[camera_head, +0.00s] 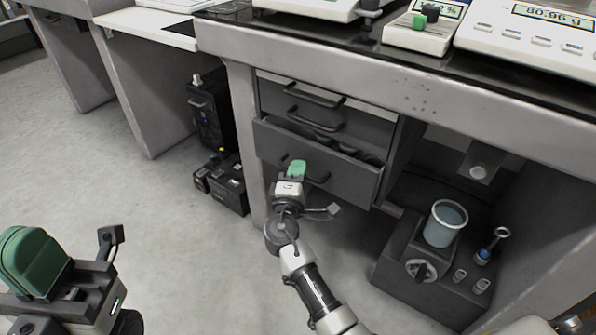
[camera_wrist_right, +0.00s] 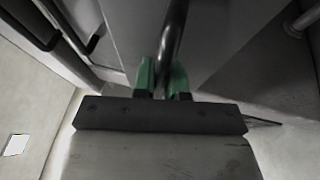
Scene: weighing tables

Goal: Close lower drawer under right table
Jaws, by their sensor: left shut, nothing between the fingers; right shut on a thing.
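The grey lower drawer (camera_head: 345,178) under the right table (camera_head: 400,85) is pulled partly out. Its open top shows dark items inside, too small to name. My right gripper (camera_head: 296,169) is at the drawer's front, its green fingers shut on the dark bar handle (camera_head: 320,180). In the right wrist view the handle (camera_wrist_right: 174,35) runs between the green fingertips (camera_wrist_right: 163,78). My left gripper (camera_head: 35,262) is at the lower left of the head view, shut and empty, well apart from the drawer.
Drawers with bar handles (camera_head: 315,95) sit above the open one, flush with the cabinet. Black boxes (camera_head: 228,180) stand on the floor to its left. To its right, a dark unit (camera_head: 425,290) holds a metal beaker (camera_head: 445,223). The floor (camera_head: 150,210) in front is clear.

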